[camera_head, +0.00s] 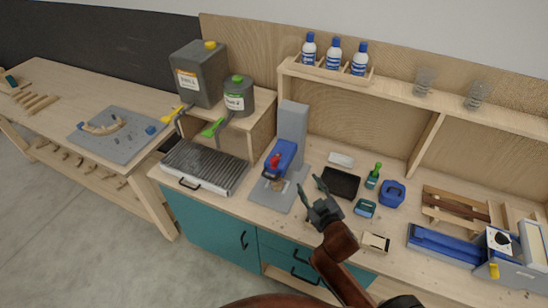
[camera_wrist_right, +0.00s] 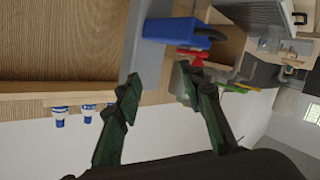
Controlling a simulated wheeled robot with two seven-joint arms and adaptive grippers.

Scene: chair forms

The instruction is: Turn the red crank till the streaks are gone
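The red crank (camera_head: 275,161) is a small red part on the front of a blue machine (camera_head: 284,154), which is mounted on a grey stand (camera_head: 292,125) on the bench. A small brownish thing (camera_head: 277,184) sits below the machine; streaks are too small to make out. In the right wrist view the red crank (camera_wrist_right: 192,54) shows beside the blue body (camera_wrist_right: 172,30), beyond the fingers. My right gripper (camera_head: 312,188) is open and empty, to the right of the machine and apart from it. It also shows in the wrist view (camera_wrist_right: 160,86). My left gripper is not in view.
A grooved grey tray (camera_head: 205,167) lies left of the machine. A black mat (camera_head: 339,182), green tool (camera_head: 374,175) and blue container (camera_head: 391,194) lie right. Canisters (camera_head: 198,75) stand on a raised shelf at the back left; bottles (camera_head: 333,56) stand on the upper shelf.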

